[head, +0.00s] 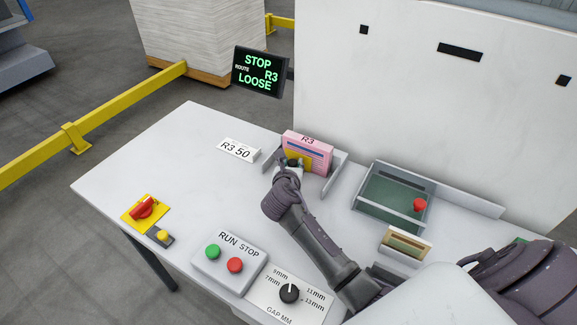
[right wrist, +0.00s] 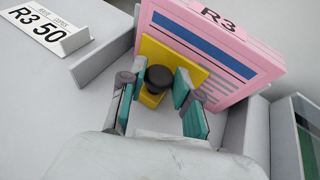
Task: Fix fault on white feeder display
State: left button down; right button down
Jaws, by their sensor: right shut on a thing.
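The dark display (head: 260,72) at the back of the table reads "STOP", "ROUTE R3", "LOOSE" in green. A pink block marked R3 (head: 308,152) stands between grey side walls; it also shows in the right wrist view (right wrist: 225,45). A yellow plate with a black knob (right wrist: 158,78) is in front of it, close to its face. My right gripper (head: 292,166) is at this plate, its teal-padded fingers (right wrist: 157,100) either side of the knob and shut on it. The fingers partly hide the plate. My left gripper is not in view.
A RUN/STOP box (head: 228,262), a gap dial (head: 289,293) and a red switch on a yellow plate (head: 145,208) are along the front. A sign reading R3 50 (head: 238,150) stands left of the pink block. A green-floored tray (head: 390,200) is to the right.

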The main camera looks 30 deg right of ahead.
jog(key=c, duration=0.9)
grip_release()
jog(key=shift+a, duration=0.1)
jog(key=shift+o, duration=0.2)
jog(key=shift+s, duration=0.1)
jog(key=v, duration=1.2)
jog(key=shift+f, duration=0.1)
